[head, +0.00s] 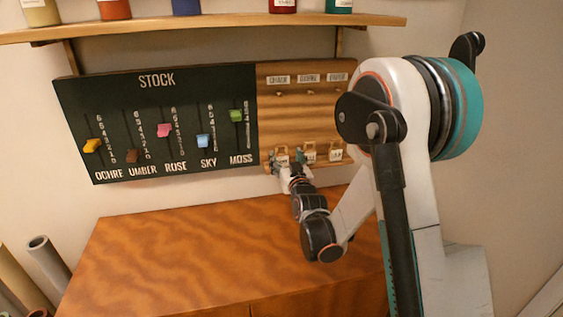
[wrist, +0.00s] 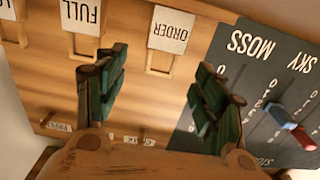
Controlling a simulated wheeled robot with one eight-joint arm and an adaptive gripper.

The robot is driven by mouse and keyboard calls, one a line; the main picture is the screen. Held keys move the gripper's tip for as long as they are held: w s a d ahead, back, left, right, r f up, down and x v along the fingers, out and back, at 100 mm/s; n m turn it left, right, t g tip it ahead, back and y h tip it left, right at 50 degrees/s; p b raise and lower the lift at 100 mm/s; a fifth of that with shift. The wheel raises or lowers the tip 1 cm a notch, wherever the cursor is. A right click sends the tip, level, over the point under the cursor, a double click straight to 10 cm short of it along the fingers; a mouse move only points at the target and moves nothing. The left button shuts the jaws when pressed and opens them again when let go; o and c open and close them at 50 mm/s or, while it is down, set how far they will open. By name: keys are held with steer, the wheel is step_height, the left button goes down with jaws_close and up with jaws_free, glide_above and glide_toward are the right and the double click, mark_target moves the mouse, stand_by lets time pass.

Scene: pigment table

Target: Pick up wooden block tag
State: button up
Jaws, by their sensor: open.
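Several small wooden block tags with white labels hang in a row along the lower part of the wooden board (head: 300,112). The left one (head: 282,150), the middle one (head: 309,152) and the right one (head: 336,153) show in the head view. In the wrist view, upside down, one tag reads ORDER (wrist: 169,30) and another reads FULL (wrist: 80,17); a third (wrist: 8,10) is cut off by the edge. My gripper (head: 287,162) is at the left tag, partly covering it. In the wrist view its open fingers (wrist: 160,88) frame the ORDER tag's area, with nothing held.
A black STOCK board (head: 155,105) with coloured sliders is fixed to the wall left of the wooden part. A shelf of jars (head: 200,24) runs above. A bare wooden cabinet top (head: 200,240) lies below. Rolled tubes (head: 45,255) stand at lower left.

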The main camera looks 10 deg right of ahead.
mark_target(282, 154)
steer(key=shift+w+a+b, duration=0.1)
steer(key=shift+w+b, duration=0.65)
steer(key=shift+w, duration=2.15)
steer(key=shift+c, duration=0.5)
steer(key=c, duration=0.9)
